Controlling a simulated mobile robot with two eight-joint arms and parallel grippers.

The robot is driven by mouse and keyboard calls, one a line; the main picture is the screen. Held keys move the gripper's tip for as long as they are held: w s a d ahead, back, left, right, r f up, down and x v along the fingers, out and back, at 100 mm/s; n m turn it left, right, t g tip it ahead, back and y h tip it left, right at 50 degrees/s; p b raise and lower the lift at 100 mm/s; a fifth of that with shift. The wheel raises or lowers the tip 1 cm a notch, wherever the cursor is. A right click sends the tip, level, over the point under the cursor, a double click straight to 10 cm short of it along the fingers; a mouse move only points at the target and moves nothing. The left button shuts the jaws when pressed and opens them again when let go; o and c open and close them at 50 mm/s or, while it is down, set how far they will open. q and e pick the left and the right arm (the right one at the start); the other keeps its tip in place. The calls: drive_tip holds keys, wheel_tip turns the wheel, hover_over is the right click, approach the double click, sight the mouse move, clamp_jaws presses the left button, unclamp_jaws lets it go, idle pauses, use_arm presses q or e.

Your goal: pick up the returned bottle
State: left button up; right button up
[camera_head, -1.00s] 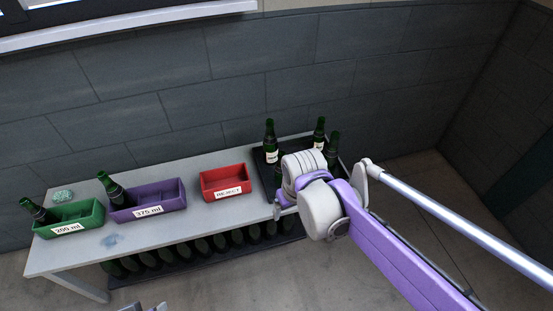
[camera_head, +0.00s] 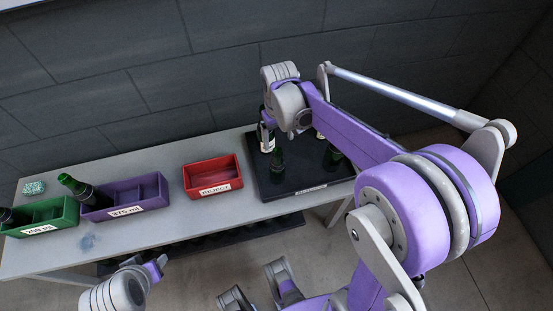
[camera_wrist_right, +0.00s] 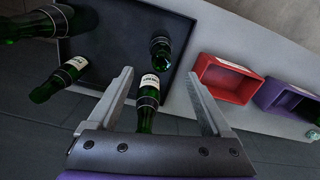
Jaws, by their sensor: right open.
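Several green bottles stand on the black tray (camera_head: 262,186) at the right end of the bench. Nothing marks which one is the returned bottle. My right gripper (camera_wrist_right: 158,78) is open, its fingers on either side of a white-labelled bottle (camera_wrist_right: 149,92). I see no finger touching it. In the head view this gripper (camera_head: 266,128) is at the tray's back left, partly hiding the same bottle (camera_head: 267,144). Another bottle (camera_head: 278,160) stands just in front of it; it also shows beyond the fingertips in the wrist view (camera_wrist_right: 160,48). My left gripper (camera_head: 154,268) is low, in front of the bench.
A red REJECT box (camera_head: 212,177) stands left of the tray. A purple 375 ml box (camera_head: 128,200) and a green 200 ml box (camera_head: 40,219) each hold a bottle. Two more bottles (camera_wrist_right: 62,76) (camera_wrist_right: 35,24) stand on the tray's other side.

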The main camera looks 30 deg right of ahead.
sight(277, 157)
wheel_tip(277, 157, down, 5)
drive_tip(key=shift+s+a+r+b, duration=0.1)
drive_tip(key=shift+s+a+b, duration=0.05)
drive_tip(key=shift+b, duration=0.2)
drive_tip(key=f, duration=0.5)
drive_tip(key=shift+w+f+b, duration=0.2)
drive_tip(key=shift+f+b, duration=0.15)
drive_tip(key=shift+b, duration=0.05)
clamp_jaws()
idle(0.9)
